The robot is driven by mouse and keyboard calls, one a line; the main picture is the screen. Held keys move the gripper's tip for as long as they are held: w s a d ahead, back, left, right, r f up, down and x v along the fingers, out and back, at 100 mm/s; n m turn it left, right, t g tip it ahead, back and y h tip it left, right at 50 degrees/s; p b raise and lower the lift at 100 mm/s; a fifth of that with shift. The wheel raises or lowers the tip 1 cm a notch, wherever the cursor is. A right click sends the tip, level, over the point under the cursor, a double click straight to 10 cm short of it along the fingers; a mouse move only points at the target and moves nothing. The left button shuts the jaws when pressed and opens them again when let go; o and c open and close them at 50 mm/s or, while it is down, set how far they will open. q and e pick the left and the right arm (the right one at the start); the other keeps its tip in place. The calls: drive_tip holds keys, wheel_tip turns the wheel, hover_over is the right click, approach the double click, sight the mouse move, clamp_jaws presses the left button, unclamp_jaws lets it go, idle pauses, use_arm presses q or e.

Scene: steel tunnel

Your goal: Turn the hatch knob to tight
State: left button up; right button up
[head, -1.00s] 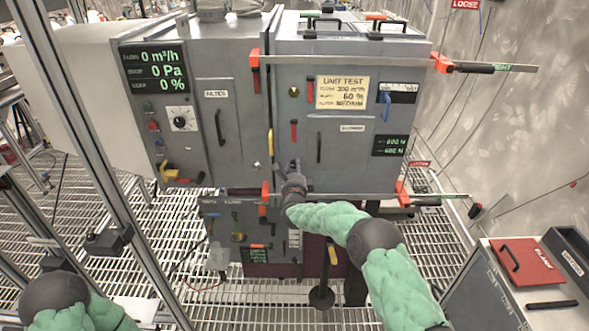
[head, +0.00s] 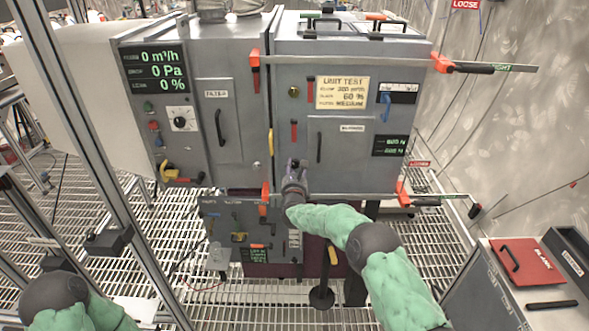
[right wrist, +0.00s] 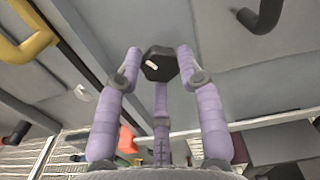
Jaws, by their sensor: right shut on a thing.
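The hatch knob is a black, many-sided knob (right wrist: 158,70) with a white mark on its face, in the right wrist view. My right gripper (right wrist: 160,57) has purple fingers around it and is shut on it. In the head view my right gripper (head: 293,170) is at the lower left of the grey hatch door (head: 342,145), and it hides the knob there. My left arm shows at the lower left of the head view, but its gripper is out of the picture.
Red-orange corner clamps (head: 441,62) and steel rods border the box front. A green tag (head: 500,68) marks the upper rod, and a red LOOSE sign (head: 466,4) is above. A yellow handle (right wrist: 28,45) is near the gripper. A grey cabinet (head: 520,300) stands right.

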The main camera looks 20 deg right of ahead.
drive_tip(key=m, duration=0.6)
drive_tip(key=shift+f, duration=0.15)
idle(0.4)
drive_tip(key=o, duration=1.1)
drive_tip(key=shift+f, duration=0.1)
drive_tip(key=shift+o, duration=0.2)
drive_tip(key=v, duration=1.2)
